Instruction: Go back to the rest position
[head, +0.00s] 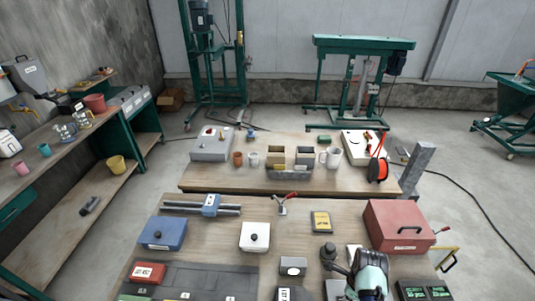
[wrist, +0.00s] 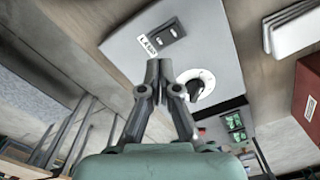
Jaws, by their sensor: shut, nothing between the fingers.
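My gripper (wrist: 158,68) shows in the wrist view with its two dark fingers together and nothing between them. Behind the fingertips is a light grey panel box (wrist: 215,70) with a label, two dark switches (wrist: 172,32) and a white dial with a black knob (wrist: 195,88). The fingertips appear beside the dial; whether they touch the box cannot be told. In the head view, part of my teal arm (head: 370,272) shows at the bottom right, above the front table. My fingertips cannot be made out clearly there.
The front table (head: 200,205) holds a blue box (head: 162,232), a white box with a black knob (head: 254,238), a red case (head: 400,225) and green displays (head: 425,291). A grey post (head: 417,168) stands by the back table (head: 225,175). Open floor (head: 470,195) lies to the right.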

